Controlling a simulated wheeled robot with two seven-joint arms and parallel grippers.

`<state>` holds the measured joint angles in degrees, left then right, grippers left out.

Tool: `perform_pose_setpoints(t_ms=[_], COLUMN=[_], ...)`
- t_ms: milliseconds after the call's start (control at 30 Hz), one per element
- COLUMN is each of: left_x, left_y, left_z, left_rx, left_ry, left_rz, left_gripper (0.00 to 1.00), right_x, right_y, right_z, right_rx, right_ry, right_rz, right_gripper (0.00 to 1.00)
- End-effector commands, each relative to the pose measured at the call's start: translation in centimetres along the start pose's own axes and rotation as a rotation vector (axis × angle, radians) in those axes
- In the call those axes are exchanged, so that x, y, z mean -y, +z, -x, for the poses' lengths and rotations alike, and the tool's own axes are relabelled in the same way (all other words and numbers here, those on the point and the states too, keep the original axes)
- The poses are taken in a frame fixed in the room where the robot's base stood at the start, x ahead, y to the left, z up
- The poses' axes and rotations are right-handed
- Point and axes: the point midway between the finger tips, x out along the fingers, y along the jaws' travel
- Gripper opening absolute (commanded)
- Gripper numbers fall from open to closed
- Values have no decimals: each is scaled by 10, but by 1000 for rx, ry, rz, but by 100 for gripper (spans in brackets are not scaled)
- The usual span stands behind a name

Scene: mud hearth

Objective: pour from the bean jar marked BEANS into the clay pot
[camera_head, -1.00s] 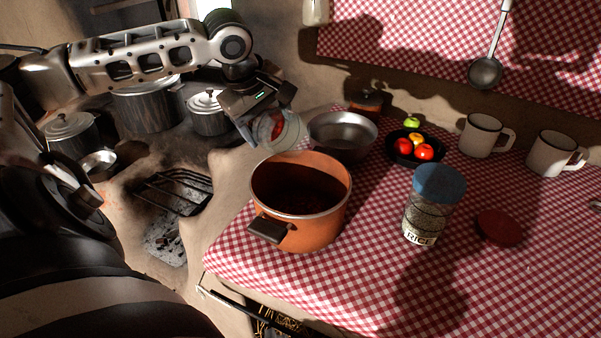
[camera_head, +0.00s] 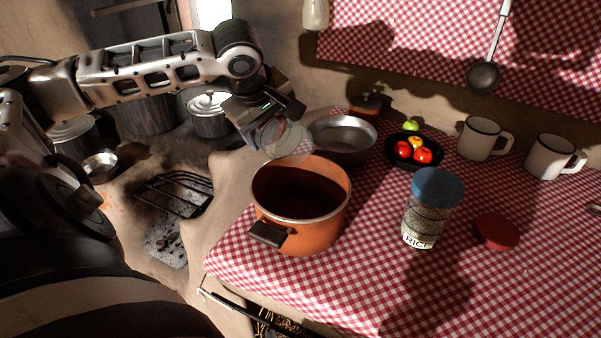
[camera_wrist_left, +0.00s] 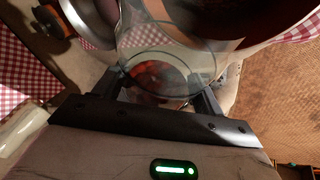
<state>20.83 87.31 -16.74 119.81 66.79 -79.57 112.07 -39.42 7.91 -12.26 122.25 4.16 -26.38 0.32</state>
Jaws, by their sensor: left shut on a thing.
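My left gripper (camera_head: 266,122) is shut on a clear glass jar (camera_head: 290,140). The jar is tilted, its mouth end toward the orange clay pot (camera_head: 320,235), just above the pot's back rim. No BEANS label is readable on it. In the left wrist view the jar (camera_wrist_left: 165,62) lies between the fingers, with some reddish contents near its base end. The pot also shows at the top of that view (camera_wrist_left: 255,22). Dark reddish-brown contents show inside the pot in the head view. My right gripper is not in view.
A jar marked RICE with a blue lid (camera_head: 437,190) and a red lid (camera_head: 497,231) stand right of the pot. A metal bowl (camera_head: 343,137) is close behind the pot. A black dish (camera_head: 431,161) holds fruit. Two mugs (camera_head: 481,138) stand at the back. The cloth's front right is clear.

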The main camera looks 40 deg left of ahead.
Motion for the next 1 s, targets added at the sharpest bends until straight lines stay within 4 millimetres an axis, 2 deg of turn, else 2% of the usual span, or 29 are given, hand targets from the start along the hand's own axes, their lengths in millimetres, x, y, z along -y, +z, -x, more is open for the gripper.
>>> perform_pose_setpoints(t_ms=[333,1000], left_x=[-2,-5], left_y=[0,2], left_z=[5,13], left_rx=[-44,-128], left_ry=[6,19], left_rz=[-18,-49], left_gripper=[37,37], right_x=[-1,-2], right_y=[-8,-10], right_z=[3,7], right_rx=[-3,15], right_ry=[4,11], right_rz=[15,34], right_gripper=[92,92])
